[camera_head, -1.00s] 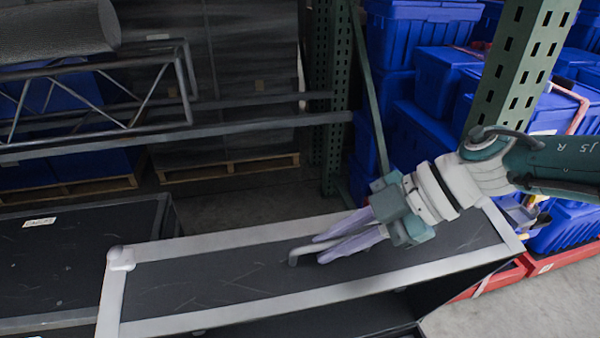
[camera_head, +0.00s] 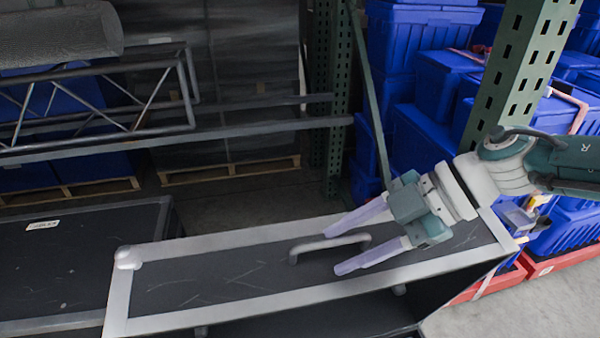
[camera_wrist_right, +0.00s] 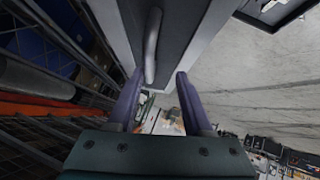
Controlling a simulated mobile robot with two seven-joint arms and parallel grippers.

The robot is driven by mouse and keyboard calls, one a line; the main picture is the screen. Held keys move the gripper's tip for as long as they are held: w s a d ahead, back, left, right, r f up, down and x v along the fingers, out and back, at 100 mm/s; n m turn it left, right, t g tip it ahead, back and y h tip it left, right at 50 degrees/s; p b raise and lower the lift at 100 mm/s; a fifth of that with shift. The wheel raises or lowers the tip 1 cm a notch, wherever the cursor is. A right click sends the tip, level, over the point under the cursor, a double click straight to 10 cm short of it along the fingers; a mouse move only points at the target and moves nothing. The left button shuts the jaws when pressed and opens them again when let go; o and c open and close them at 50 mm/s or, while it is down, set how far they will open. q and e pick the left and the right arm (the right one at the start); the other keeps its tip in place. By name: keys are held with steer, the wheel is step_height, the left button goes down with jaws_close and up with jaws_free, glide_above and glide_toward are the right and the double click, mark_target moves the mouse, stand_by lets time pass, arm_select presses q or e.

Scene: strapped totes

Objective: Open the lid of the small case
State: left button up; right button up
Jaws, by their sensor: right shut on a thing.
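The small case shows at the bottom of the head view, with a long dark lid (camera_head: 220,280) framed in pale metal. A grey bar handle (camera_head: 322,244) stands on the lid. In the right wrist view the fingers (camera_wrist_right: 158,88) are also apart, and the handle (camera_wrist_right: 152,45) lies nearer the left one. I cannot tell whether a finger touches it. My left gripper is out of view.
Another dark case (camera_head: 70,260) stands close at the left. A green perforated rack post (camera_head: 515,75) rises behind my right arm. Blue totes (camera_head: 420,50) are stacked behind. A metal truss (camera_head: 95,95) crosses the upper left. Open floor (camera_head: 560,310) lies at lower right.

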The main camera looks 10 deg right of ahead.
steer(key=p+v, duration=0.1)
steer(key=v, duration=0.6)
steer(key=shift+d, duration=0.3)
steer(key=shift+r, duration=0.15)
